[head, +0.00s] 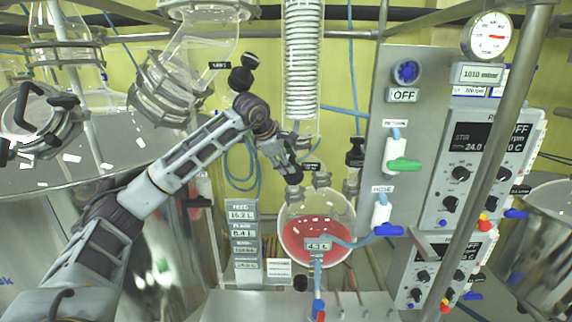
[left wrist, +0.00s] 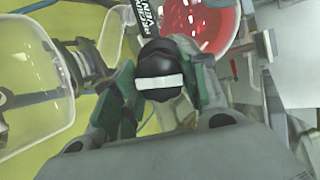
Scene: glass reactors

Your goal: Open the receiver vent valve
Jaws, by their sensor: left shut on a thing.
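The receiver is a round glass flask (head: 315,228) with red liquid, low in the middle of the head view. It also shows at the top of the left wrist view (left wrist: 205,22). My left gripper (head: 290,165) is at the flask's neck, reaching in from the left. In the left wrist view, its two fingers (left wrist: 160,95) are on either side of a black vent valve knob (left wrist: 160,65) with a white bar and are shut on it. A partly cut label (left wrist: 140,14) stands beside the knob. In the head view the gripper mostly hides the knob. My right gripper is not in view.
A glass coil condenser (head: 303,60) hangs above the flask. A panel to the right carries a green-handled valve (head: 404,165) and a blue-handled valve (head: 388,229). A black-topped fitting (head: 355,155) stands just right of the flask neck. A steel vessel (head: 60,235) fills the left.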

